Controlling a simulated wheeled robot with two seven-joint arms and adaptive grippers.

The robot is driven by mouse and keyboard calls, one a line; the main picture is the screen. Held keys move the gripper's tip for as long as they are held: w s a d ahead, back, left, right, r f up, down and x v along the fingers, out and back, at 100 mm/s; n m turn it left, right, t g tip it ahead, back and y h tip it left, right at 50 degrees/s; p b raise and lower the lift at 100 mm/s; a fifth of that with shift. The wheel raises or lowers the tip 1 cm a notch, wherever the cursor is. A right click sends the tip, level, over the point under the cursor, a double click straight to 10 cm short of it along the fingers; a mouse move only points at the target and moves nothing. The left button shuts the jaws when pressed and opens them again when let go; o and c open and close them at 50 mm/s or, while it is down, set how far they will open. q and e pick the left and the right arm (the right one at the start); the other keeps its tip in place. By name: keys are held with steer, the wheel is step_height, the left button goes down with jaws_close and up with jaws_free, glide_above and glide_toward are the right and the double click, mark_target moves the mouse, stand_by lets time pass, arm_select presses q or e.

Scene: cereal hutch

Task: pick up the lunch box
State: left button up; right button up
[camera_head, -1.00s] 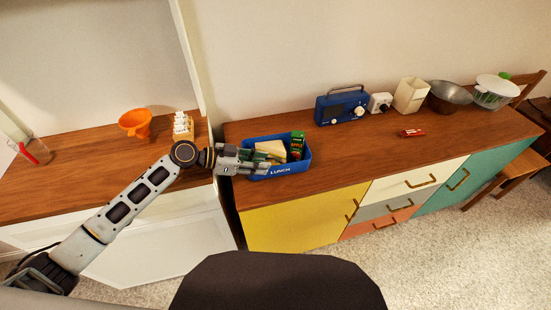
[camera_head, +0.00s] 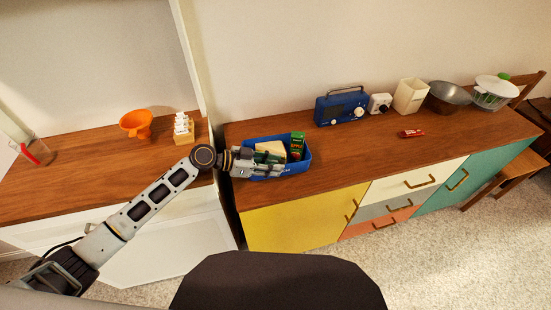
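My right gripper is not in view.
On the sideboard (camera_head: 350,155) are a blue radio (camera_head: 338,108), a cream container (camera_head: 409,96), a metal bowl (camera_head: 447,97) and a small red item (camera_head: 411,133). An orange funnel (camera_head: 136,123) and a spice rack (camera_head: 183,129) stand on the left counter. The sideboard's middle is clear.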

arm_select(q)
steer(key=shift+x, duration=1)
steer(key=shift+w+d+f, duration=0.1)
steer(key=shift+d+f, duration=0.05)
steer(key=shift+d, duration=0.2)
steer(key=shift+c, duration=0.2)
jaws_close()
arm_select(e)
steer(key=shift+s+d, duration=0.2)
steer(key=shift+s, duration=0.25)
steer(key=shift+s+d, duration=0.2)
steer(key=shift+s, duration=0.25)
